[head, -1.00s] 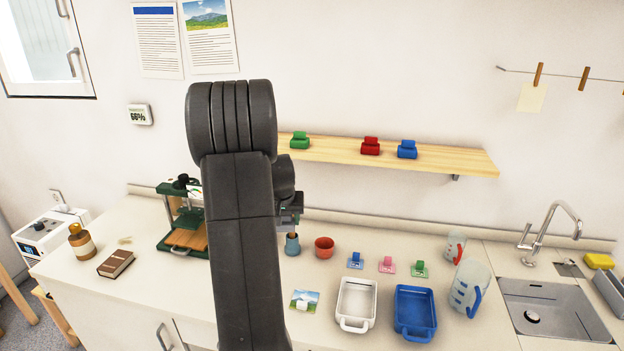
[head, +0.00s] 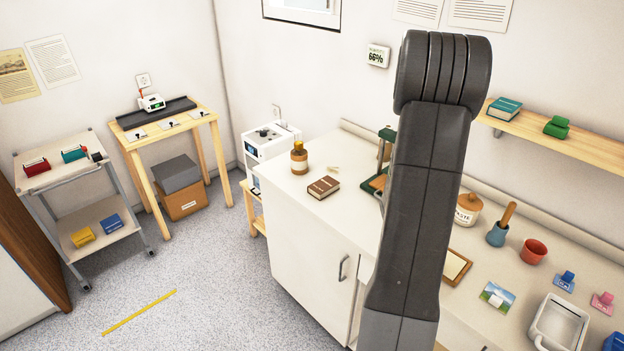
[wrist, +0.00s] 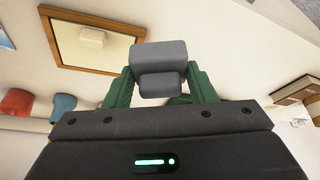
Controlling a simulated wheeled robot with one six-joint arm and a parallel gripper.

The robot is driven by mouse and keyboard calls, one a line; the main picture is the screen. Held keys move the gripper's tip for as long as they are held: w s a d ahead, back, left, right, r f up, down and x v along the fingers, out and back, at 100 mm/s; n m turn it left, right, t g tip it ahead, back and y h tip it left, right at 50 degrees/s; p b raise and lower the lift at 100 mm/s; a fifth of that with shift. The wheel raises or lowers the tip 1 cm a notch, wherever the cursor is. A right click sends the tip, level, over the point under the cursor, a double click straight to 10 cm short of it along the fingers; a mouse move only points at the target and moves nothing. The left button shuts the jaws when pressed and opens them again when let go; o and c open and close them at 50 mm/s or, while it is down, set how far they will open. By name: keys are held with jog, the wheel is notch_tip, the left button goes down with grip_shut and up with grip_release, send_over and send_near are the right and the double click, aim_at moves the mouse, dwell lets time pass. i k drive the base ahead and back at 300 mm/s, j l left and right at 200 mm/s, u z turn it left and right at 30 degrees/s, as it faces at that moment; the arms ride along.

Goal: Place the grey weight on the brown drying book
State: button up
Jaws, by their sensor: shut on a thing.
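My gripper (wrist: 160,90) is shut on the grey weight (wrist: 158,58), a grey block with a smaller part facing the camera, between its green fingers in the wrist view. In the head view the gripper and the weight are hidden behind my arm. The brown drying book (head: 323,187) lies flat on the left part of the counter in the head view. In the wrist view a brown book (wrist: 297,86) shows at the right edge, apart from the weight.
An amber bottle (head: 299,158) stands just behind the book. A green press (head: 384,160) stands to the book's right, partly hidden by my arm. A wooden frame (head: 456,268), blue pot (head: 496,234) and red cup (head: 533,252) are further right. Counter around the book is mostly clear.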

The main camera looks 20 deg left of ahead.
aim_at(325, 185)
jog(key=j+z, duration=0.2)
jog(key=j, duration=2)
jog(key=i+j, duration=0.25)
jog(key=j, duration=0.15)
jog(key=i+j, duration=0.2)
jog(key=j, duration=0.25)
jog(key=i+z, duration=0.05)
